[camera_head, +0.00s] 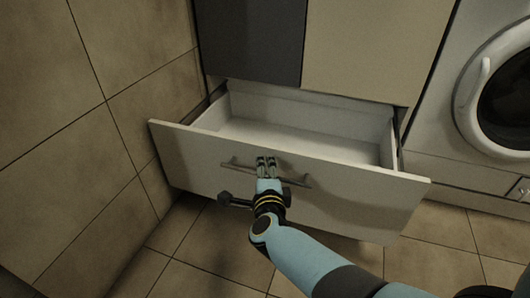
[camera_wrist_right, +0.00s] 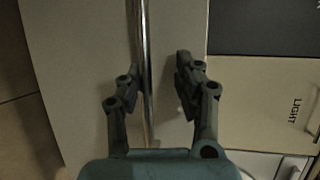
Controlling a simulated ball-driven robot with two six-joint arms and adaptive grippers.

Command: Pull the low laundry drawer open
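The low laundry drawer (camera_head: 350,203) stands pulled well out of the cabinet in the head view. Its pale inside shows and looks empty. A grey bar handle (camera_head: 300,179) runs across its front. My right gripper (camera_head: 266,163) is at the middle of this handle. In the right wrist view, the handle (camera_wrist_right: 146,40) passes between the two fingers of my right gripper (camera_wrist_right: 160,78). The fingers are apart, with a visible gap between the handle and the right-hand finger. The left-hand finger is close to the bar; I cannot tell whether it touches. My left gripper is not in view.
A tiled wall (camera_head: 75,120) stands close to the drawer's left end. A dark cabinet panel (camera_head: 250,35) and a cream one (camera_head: 360,45) are above the drawer. A washing machine (camera_head: 440,130) is at the right.

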